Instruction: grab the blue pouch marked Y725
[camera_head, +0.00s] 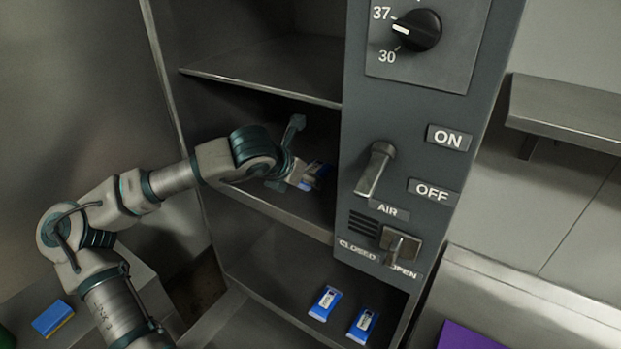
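A blue pouch (326,169) with a pale patch lies on the middle shelf of the open cabinet, partly hidden by my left gripper. My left gripper (304,153) reaches into that shelf space with its fingers spread, close to this pouch. I cannot tell whether a finger touches it. Two more blue pouches with white labels lie on the lowest shelf, a left one (325,303) and a right one (362,325). The label markings are too small to read, so I cannot tell which pouch is Y725. My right gripper is not in view.
The grey control panel (400,120) with a knob (417,30), a lever (375,170) and a valve switch (400,244) stands right of the shelves. The top shelf (270,70) looks empty. A blue and yellow item (53,318) lies at lower left, a purple one (465,337) at lower right.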

